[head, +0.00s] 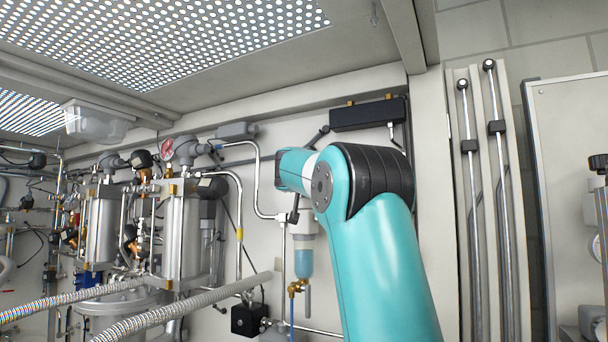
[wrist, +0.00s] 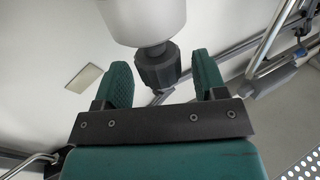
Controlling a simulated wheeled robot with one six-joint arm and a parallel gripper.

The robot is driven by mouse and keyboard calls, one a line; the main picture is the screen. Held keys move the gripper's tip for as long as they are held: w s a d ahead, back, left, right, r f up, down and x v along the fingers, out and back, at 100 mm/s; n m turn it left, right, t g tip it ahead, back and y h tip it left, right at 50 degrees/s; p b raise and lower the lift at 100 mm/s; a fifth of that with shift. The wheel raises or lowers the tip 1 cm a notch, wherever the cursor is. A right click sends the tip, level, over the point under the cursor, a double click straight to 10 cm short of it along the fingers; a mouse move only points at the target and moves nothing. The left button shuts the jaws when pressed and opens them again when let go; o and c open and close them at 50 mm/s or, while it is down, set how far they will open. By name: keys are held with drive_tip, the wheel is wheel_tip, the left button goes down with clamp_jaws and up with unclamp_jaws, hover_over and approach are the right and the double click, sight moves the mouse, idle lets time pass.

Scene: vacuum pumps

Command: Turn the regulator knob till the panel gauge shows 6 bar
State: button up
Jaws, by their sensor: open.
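A dark ribbed knob (wrist: 158,68) sits at the end of a white cylinder (wrist: 145,18) in the wrist view. My gripper (wrist: 163,80) is open, with one green finger on each side of the knob. A gap shows on both sides, so neither finger appears to touch it. In the head view my teal arm hides most of the knob's area and my gripper. A white-bodied unit with a blue bowl (head: 304,262) shows just left of the arm.
Metal pump cylinders (head: 181,237) and corrugated hoses (head: 185,306) fill the left side. A black box (head: 368,114) is on the wall above my arm. Vertical rods (head: 472,200) stand at right. A pale rectangular plate (wrist: 84,78) is on the wall.

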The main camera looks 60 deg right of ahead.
drive_tip(key=shift+w+d, duration=0.35)
drive_tip(key=shift+d, duration=0.25)
drive_tip(key=c, duration=0.9)
drive_tip(key=shift+s+f, duration=0.1)
